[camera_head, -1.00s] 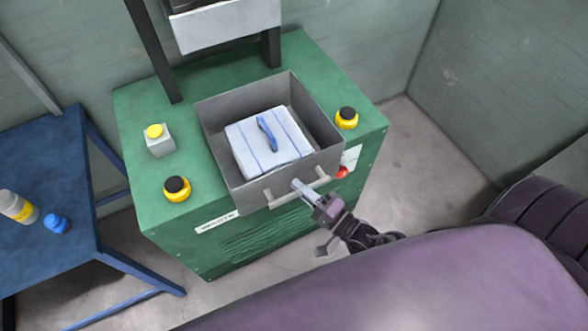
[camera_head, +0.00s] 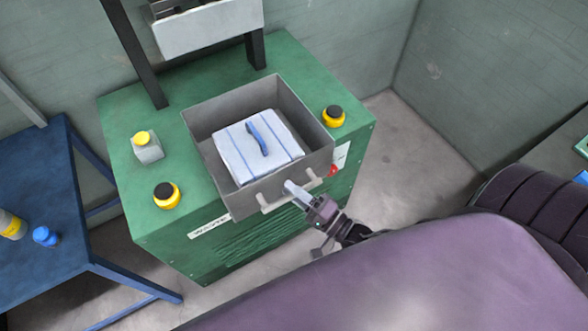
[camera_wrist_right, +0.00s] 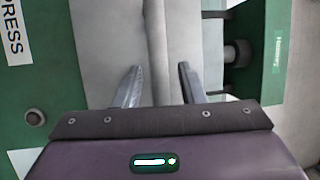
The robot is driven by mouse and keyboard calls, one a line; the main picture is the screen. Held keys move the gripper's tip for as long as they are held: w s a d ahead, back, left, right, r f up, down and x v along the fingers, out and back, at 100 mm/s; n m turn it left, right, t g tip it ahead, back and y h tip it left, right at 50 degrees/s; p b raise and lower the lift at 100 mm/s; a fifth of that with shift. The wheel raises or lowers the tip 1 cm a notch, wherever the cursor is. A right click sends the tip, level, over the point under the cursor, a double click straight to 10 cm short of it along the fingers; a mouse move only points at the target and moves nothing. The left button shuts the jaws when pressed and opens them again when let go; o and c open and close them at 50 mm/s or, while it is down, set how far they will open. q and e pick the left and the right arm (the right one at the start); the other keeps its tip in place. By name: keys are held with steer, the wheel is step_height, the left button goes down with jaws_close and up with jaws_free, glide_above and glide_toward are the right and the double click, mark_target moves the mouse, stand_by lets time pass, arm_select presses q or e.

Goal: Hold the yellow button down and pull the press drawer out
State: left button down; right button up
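The yellow button (camera_head: 141,137) sits on a small grey box on the left of the green press (camera_head: 195,235). Nothing touches it. My right gripper (camera_head: 290,188) is at the bar handle (camera_head: 268,207) on the drawer front. In the right wrist view, its two fingers (camera_wrist_right: 160,80) are apart, with a pale bar running between them and gaps visible on both sides. My left gripper is not in view.
A blue table (camera_head: 40,220) on the left bears a bottle (camera_head: 12,225) and a blue-capped item (camera_head: 45,236). Bare floor lies right of the press.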

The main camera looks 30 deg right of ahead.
steer(key=b+v, duration=0.2)
steer(key=v, duration=0.5)
steer(key=shift+s+d, duration=0.15)
steer(key=shift+s, duration=0.15)
steer(key=shift+f, duration=0.1)
